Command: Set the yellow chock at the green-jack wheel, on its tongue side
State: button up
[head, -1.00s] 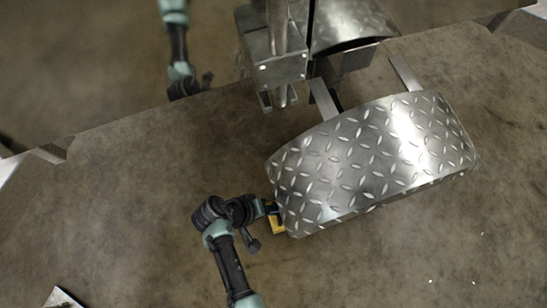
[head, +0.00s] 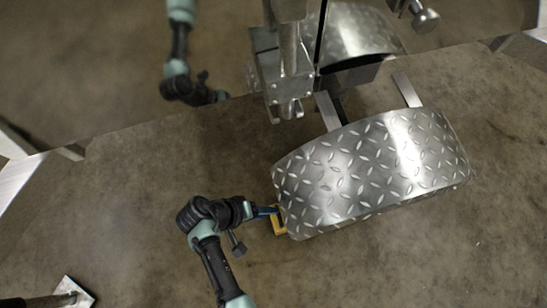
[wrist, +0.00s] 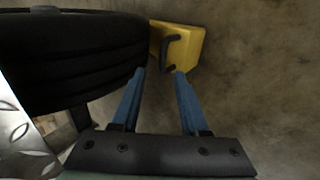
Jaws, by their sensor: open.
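The yellow chock (head: 279,228) is on the floor at the left end of the diamond-plate fender (head: 370,170), partly hidden under it. In the wrist view the chock (wrist: 187,47), with its black handle, stands close beside a black tyre (wrist: 75,60); whether they touch I cannot tell. My gripper (wrist: 160,72) is open, its blue fingers pointing at the chock, with the handle just beyond the fingertips. In the head view my gripper (head: 268,211) is left of the fender. The fender hides the wheel in the head view. No green jack shows.
A mirror-like metal panel (head: 120,80) runs across the back and reflects my arm and the fender. Two brackets (head: 328,110) join the fender towards it. A metal post assembly (head: 285,70) stands at top centre. A metal plate (head: 75,292) lies at lower left.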

jog(key=p+v, duration=0.2)
jog(key=v, duration=0.4)
jog(key=shift+s, duration=0.1)
dwell(0.4)
